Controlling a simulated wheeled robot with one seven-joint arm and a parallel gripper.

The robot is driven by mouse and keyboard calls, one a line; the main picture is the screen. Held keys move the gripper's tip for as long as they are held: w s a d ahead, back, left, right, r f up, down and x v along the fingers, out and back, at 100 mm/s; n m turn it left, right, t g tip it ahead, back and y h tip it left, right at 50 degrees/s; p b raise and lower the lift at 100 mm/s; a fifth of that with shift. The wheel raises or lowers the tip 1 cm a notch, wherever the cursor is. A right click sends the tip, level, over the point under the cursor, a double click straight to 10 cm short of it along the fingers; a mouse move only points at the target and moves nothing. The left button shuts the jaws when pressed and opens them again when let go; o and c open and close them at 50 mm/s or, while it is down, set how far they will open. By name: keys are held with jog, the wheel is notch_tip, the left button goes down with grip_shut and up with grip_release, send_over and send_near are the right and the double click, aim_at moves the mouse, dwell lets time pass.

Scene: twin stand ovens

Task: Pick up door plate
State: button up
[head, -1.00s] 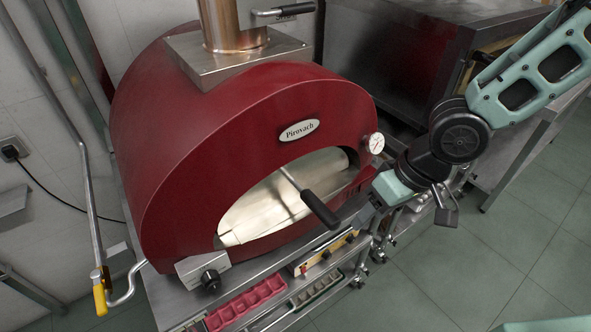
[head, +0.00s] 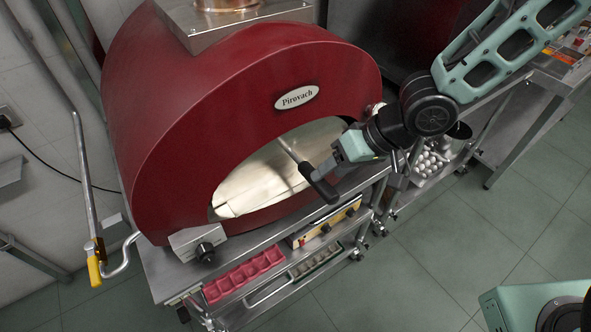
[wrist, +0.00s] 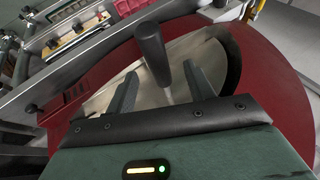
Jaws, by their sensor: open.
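The door plate (head: 262,182) is a pale metal sheet in the arched mouth of the red oven. A thin rod with a black handle (head: 321,188) sticks out from it toward the front. My gripper (head: 325,172) is open, close to the handle from the right. In the wrist view the black handle (wrist: 152,48) stands between the two spread fingers of my gripper (wrist: 158,76), with the metal of the plate (wrist: 178,78) behind. I cannot tell whether a finger touches the handle. My gripper hides part of the oven mouth's right side.
The red oven (head: 170,120) stands on a steel stand (head: 155,280). A grey box with a black knob (head: 198,243) is at its lower left. A red tray (head: 243,275) is on the shelf below. Tiled floor (head: 430,260) is clear at the right.

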aim_at(313, 185)
jog(key=shift+b+x, duration=1.25)
jog(key=shift+x, duration=2.5)
jog(key=shift+w+d+f, duration=0.1)
jog(key=shift+d, duration=0.05)
grip_shut()
